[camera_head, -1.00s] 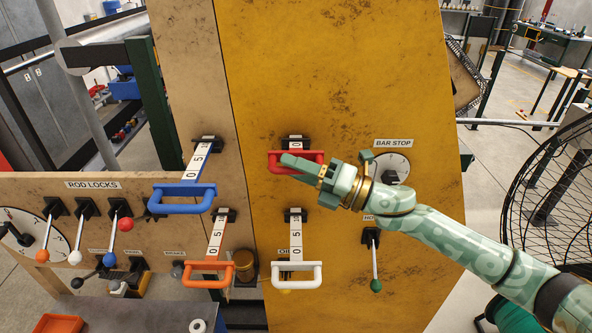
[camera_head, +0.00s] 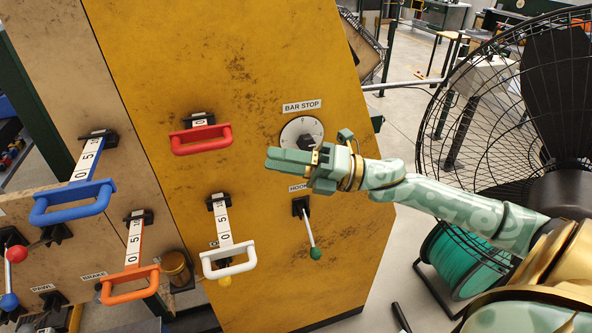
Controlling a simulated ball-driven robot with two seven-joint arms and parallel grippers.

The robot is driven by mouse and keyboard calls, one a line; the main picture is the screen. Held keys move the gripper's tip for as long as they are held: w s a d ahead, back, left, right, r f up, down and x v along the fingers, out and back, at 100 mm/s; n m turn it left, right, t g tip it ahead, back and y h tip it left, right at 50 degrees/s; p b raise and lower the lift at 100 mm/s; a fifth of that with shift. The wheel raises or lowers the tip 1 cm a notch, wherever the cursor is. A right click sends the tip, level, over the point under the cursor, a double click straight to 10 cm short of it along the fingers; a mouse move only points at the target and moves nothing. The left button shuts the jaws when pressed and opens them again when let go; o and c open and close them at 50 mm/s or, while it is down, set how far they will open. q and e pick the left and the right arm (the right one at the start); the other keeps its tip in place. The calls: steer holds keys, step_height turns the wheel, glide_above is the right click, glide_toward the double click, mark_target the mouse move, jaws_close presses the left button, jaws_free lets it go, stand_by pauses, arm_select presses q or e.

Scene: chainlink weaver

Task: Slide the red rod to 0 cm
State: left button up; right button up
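The red rod's U-shaped handle (camera_head: 201,140) sticks out of the yellow panel in the upper middle, left of my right gripper. Only a short piece of its white scale shows behind the handle, with a 0 on it close to the black mount. My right gripper (camera_head: 270,160) points left and is clear of the red handle, in front of the panel just below the bar stop dial. Its fingers look close together, but the angle hides whether there is a gap. My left gripper is not in view.
Blue (camera_head: 73,201), orange (camera_head: 130,285) and white (camera_head: 228,263) handles stand farther out on longer scaled rods. The bar stop dial (camera_head: 302,134) and a green-knobbed lever (camera_head: 309,230) are near my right arm. A caged fan (camera_head: 500,110) stands at the right.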

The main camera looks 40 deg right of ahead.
steer(key=shift+v, duration=1.3)
steer(key=shift+w, duration=0.1)
